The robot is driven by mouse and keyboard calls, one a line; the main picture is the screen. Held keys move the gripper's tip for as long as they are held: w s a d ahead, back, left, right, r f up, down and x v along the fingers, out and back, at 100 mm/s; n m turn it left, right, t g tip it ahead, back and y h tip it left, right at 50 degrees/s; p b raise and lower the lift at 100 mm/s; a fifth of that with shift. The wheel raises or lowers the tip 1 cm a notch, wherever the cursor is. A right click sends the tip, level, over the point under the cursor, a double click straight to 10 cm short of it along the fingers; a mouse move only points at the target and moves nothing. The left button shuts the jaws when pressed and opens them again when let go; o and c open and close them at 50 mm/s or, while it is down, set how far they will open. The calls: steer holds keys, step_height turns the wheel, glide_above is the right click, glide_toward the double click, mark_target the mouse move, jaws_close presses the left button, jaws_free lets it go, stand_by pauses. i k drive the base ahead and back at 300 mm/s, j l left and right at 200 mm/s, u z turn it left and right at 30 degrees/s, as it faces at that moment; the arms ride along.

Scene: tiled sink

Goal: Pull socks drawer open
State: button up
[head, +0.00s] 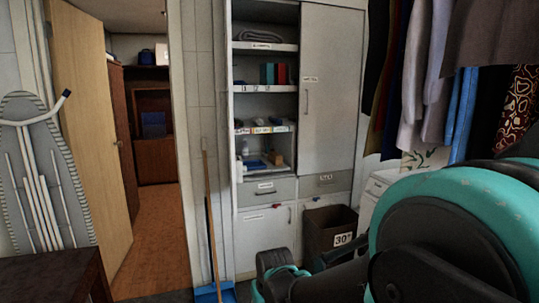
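A grey cabinet stands at the back centre in the head view. Below its shelves is a grey drawer (280,186) with a small white label and a dark handle; it looks shut. A second grey drawer front (340,183) with a label sits to its right, below the tall door, and also looks shut. Both labels are too small to read, so I cannot tell which is the socks drawer. My teal and black arm fills the lower right, in front of the cabinet and apart from the drawers as far as I can see. My gripper's fingers cannot be made out.
A dark bin (320,237) marked "30" stands below the right drawer. A blue dustpan and broom (209,215) lean left of the cabinet. Clothes (430,85) hang at right. A wooden door (90,110) stands open at left; the ironing board (30,150) is beside it.

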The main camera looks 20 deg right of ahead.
mark_target(248, 194)
steer(key=i+l, duration=0.2)
steer(key=i, duration=0.2)
steer(key=i+l, duration=0.2)
steer(key=i, duration=0.2)
steer(key=i+l, duration=0.2)
steer(key=i, duration=0.2)
